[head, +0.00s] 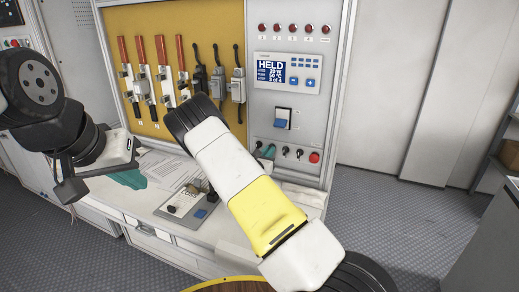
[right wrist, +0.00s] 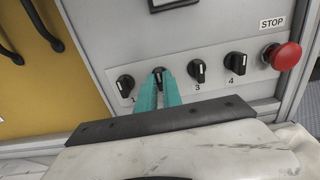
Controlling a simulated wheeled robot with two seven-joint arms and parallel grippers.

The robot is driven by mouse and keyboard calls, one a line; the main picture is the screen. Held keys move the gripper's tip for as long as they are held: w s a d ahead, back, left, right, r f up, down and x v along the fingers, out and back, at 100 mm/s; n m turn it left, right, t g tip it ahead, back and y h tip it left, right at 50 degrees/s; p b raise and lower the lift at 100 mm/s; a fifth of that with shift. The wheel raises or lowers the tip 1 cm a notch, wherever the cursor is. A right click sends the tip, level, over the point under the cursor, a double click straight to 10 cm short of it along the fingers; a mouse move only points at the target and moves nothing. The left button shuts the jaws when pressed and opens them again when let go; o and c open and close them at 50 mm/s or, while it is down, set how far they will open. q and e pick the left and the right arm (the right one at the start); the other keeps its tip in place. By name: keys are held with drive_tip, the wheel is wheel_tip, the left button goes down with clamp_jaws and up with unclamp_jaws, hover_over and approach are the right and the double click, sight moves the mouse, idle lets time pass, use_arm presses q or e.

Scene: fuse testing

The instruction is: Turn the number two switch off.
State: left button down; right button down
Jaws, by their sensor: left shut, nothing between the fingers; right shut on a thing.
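The number two switch (right wrist: 159,73) is a black rotary knob, second from the left in a row of knobs on the grey panel. My right gripper (right wrist: 160,88) has its teal fingers shut on this knob. The fingers cover its lower part and its number label. In the head view my right gripper (head: 265,153) is at the lower panel, partly hidden behind my arm. My left gripper (head: 130,179) is shut and empty over the left part of the bench, away from the panel.
Knob 1 (right wrist: 125,83) sits close to the left, knob 3 (right wrist: 197,72) and knob 4 (right wrist: 235,63) to the right. A red STOP button (right wrist: 286,56) is further right. A white bench (head: 150,205) with papers and a small device (head: 187,201) lies below.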

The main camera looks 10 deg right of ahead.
idle(0.3)
drive_tip(key=c, duration=1.5)
unclamp_jaws()
drive_tip(key=v, duration=0.7)
drive_tip(key=shift+s+a, duration=0.25)
drive_tip(key=shift+s, duration=0.1)
